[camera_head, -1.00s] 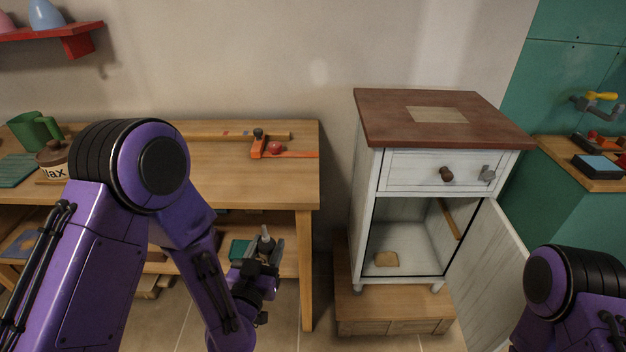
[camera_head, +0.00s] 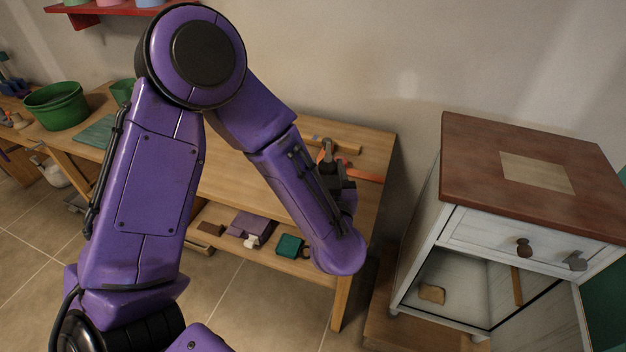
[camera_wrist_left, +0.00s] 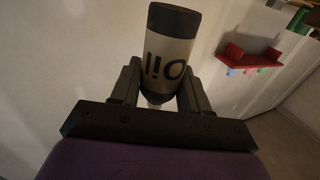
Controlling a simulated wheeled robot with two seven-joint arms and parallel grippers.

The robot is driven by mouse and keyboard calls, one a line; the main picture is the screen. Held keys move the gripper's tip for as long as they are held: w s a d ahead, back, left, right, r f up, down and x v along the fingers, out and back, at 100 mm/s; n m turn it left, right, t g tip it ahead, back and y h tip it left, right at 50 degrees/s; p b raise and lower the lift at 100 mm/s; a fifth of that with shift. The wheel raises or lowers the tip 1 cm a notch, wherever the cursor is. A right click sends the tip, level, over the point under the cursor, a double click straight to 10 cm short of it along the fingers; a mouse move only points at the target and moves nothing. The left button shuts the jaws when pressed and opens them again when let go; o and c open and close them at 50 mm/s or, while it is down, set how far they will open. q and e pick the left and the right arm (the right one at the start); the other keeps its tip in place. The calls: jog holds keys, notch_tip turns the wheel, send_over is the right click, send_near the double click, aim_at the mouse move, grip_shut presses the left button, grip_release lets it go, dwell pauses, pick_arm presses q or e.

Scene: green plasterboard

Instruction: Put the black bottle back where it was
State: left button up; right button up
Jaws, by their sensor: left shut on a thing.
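The black bottle (camera_wrist_left: 172,50), with a pale label band reading "Oil", is between the fingers of my left gripper (camera_wrist_left: 160,88) in the left wrist view. It appears upside down there. In the head view my left gripper (camera_head: 335,172) is over the right end of the wooden workbench (camera_head: 240,175). My own arm hides much of the gripper and bench, and only a small grey part of the bottle (camera_head: 328,149) seems to show above the fingers. My right gripper is out of view.
An orange tool (camera_head: 370,177) lies by the bench's right end. The lower shelf holds a purple box (camera_head: 250,225) and a teal item (camera_head: 290,246). A white cabinet (camera_head: 423,215) with an open lower compartment stands at right; bread (camera_head: 432,294) lies inside.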

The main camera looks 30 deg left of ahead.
pick_arm(q)
jog(key=w+a+f, duration=0.1)
jog(key=a+f, duration=0.1)
jog(key=f, duration=0.1)
jog(key=w+a+f, duration=0.1)
jog(key=a+f, duration=0.1)
jog(key=f, duration=0.1)
jog(key=w+a+f+p, duration=0.1)
jog(key=a+f, duration=0.1)
jog(key=f, duration=0.1)
jog(key=shift+w+a+f, duration=0.1)
jog(key=shift+a+f, duration=0.1)
jog(key=shift+f, duration=0.15)
jog(key=shift+w+f, duration=0.15)
jog(key=shift+f, duration=0.1)
jog(key=shift+f, duration=0.15)
jog(key=o, duration=1.1)
